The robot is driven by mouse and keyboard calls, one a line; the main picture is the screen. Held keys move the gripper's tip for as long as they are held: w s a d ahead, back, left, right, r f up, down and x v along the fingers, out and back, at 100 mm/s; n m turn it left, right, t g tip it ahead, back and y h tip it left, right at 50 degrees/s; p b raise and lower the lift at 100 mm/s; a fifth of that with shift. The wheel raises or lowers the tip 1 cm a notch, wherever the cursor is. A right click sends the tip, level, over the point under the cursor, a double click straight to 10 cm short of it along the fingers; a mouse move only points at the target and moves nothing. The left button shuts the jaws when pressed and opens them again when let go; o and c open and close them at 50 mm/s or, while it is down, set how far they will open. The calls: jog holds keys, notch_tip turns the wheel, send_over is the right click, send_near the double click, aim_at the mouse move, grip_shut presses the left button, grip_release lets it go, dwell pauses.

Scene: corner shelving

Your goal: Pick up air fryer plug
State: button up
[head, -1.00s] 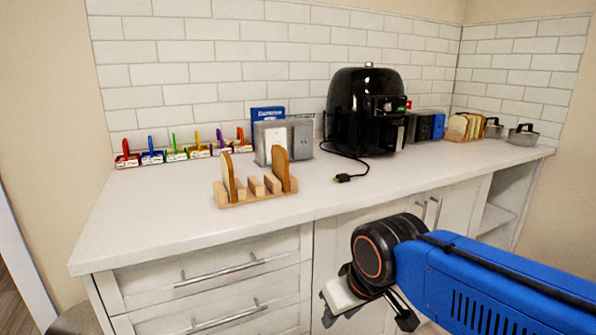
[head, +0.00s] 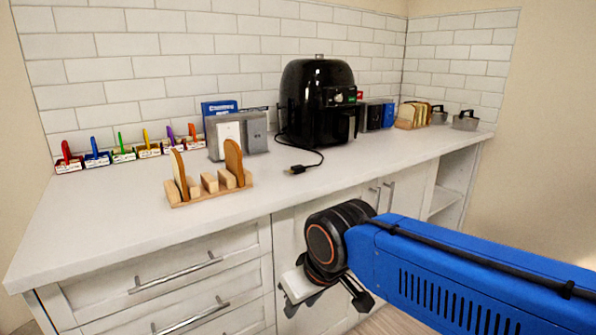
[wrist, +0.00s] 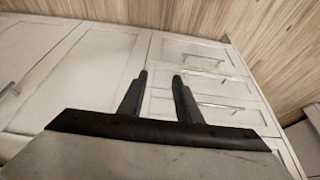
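The air fryer plug (head: 297,170) is small and dark and lies on the white counter in front of the black air fryer (head: 318,105). Its black cord (head: 318,158) curves back to the air fryer. My gripper (head: 322,297) hangs in front of the cabinet doors, below the counter top and apart from the plug. In the wrist view my gripper (wrist: 160,78) shows two dark fingers with a gap between them and nothing in it. The plug is not in the wrist view.
A wooden rack with bread slices (head: 208,182) stands left of the plug. A grey toaster (head: 238,135) is behind it. Several coloured-handled items (head: 122,152) line the wall. Drawers with bar handles (head: 175,272) front the counter (head: 110,215). The counter around the plug is clear.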

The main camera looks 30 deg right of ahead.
jog(key=o, duration=0.3)
notch_tip(320, 180, up, 35)
jog(key=n+g, duration=0.5)
jog(key=n, duration=1.3)
send_over(296, 167)
notch_tip(296, 167, down, 16)
jog(key=shift+f, duration=0.25)
grip_shut()
